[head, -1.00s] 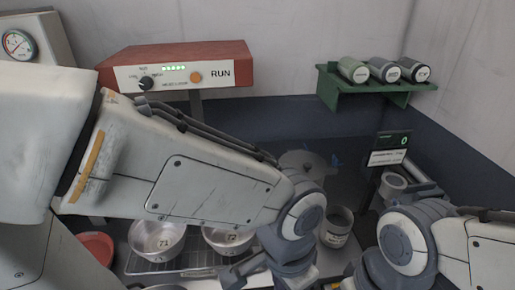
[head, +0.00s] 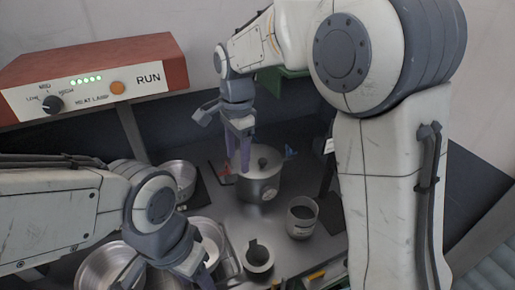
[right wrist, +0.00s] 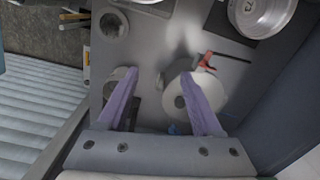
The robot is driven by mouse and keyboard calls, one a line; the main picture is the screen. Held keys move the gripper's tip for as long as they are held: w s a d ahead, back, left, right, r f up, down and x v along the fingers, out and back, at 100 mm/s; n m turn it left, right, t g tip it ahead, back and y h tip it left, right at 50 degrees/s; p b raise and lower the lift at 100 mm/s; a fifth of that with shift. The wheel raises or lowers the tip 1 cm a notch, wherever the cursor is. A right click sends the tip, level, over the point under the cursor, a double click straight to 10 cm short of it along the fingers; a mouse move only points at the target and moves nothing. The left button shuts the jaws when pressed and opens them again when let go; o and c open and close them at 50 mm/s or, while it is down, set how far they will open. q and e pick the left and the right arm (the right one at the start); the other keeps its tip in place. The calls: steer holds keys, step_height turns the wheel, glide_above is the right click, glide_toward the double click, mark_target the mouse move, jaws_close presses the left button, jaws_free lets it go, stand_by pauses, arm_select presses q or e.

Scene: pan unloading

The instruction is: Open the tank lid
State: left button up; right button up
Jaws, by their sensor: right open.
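The metal tank (head: 262,188) stands on the grey counter, with a round lid (head: 273,163) on top and a dark knob (head: 262,162) at its centre. My right gripper (head: 237,172) is open, pointing down at the tank's left side. In the right wrist view its purple fingers (right wrist: 160,74) are spread, with the lid (right wrist: 207,88) and knob (right wrist: 180,101) close to the right-hand finger, which covers part of the lid.
Metal pans (head: 105,268) sit at the lower left. A jar (head: 302,216) and a cup with a dark handle (head: 258,258) stand in front of the tank. A red-handled tool (right wrist: 207,60) lies near it. The heat lamp box (head: 95,80) overhangs the back left.

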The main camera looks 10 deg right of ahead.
mark_target(263, 160)
steer(key=w+d+m, duration=0.9)
steer(key=w+m, duration=0.2)
step_height(263, 160, down, 11)
steer(key=p, duration=0.3)
steer(key=shift+s+f, duration=0.15)
jaws_close()
stand_by(0.7)
